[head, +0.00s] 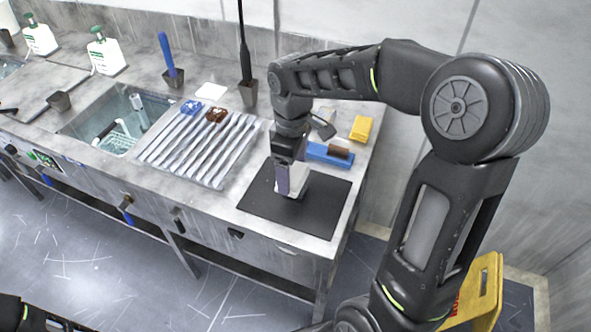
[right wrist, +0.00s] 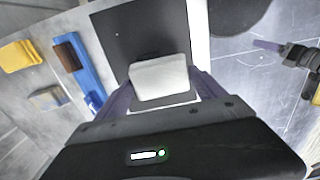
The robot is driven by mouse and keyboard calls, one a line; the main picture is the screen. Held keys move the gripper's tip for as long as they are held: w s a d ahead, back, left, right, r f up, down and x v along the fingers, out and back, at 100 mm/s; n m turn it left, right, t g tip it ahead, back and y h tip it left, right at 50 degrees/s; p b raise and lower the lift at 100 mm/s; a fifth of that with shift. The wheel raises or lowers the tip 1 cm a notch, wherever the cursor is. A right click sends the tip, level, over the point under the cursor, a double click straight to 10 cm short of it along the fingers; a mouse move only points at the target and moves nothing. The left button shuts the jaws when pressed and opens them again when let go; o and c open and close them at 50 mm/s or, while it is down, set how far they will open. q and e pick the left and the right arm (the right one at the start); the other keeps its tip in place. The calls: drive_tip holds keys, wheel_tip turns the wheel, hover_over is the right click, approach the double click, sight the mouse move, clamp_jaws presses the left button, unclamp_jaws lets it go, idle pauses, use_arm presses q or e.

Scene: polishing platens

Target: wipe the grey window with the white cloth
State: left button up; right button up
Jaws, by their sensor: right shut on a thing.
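My right gripper (head: 291,178) is shut on the white cloth (right wrist: 160,78), a folded pad that shows between its purple fingers in the right wrist view. It is low over the black mat (head: 255,205) at the counter's right end; whether the cloth touches anything is unclear. A pale flat strip shows just under the cloth in the right wrist view. I cannot tell if it is the grey window, which I cannot make out elsewhere. My left gripper (right wrist: 268,46) shows at the right of the right wrist view, over the floor, its opening unclear.
Behind the mat lie a blue holder (head: 325,153) with a brown block and a yellow sponge (head: 361,129). Left of the mat are a ribbed rack (head: 200,150), a dark cup (head: 249,93) and a sink (head: 118,122). The mat's front part is clear.

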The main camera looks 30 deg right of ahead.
drive_tip(key=shift+r+p, duration=0.8)
drive_tip(key=shift+r, duration=0.55)
drive_tip(key=shift+d, duration=0.1)
